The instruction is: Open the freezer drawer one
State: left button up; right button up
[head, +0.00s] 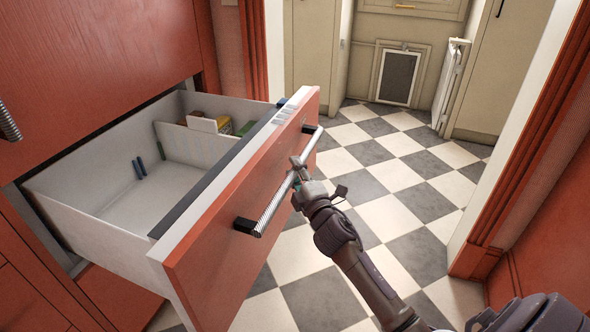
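The drawer (240,205) has a red front and a white inside, and it stands pulled well out of the red cabinet on the left. Its bar handle (272,208) is ribbed metal with black end mounts. My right gripper (297,170) is at the middle of this handle, with its fingers at the bar. The fingers are small and partly hidden, so I cannot tell whether they are closed around it. My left gripper is not in view.
Small boxes (222,124) and a few thin dark items (141,167) lie inside the drawer. A red door frame (520,140) stands at the right. The checkered floor (400,180) is clear towards the pale cabinets at the back.

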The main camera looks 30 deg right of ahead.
jog(key=shift+o, duration=0.4)
jog(key=shift+r, duration=0.1)
jog(key=s+a+f, duration=0.1)
jog(key=s, duration=1)
jog(key=shift+s+a+f, duration=0.3)
jog(key=shift+s+f, duration=0.05)
jog(key=shift+s, duration=0.05)
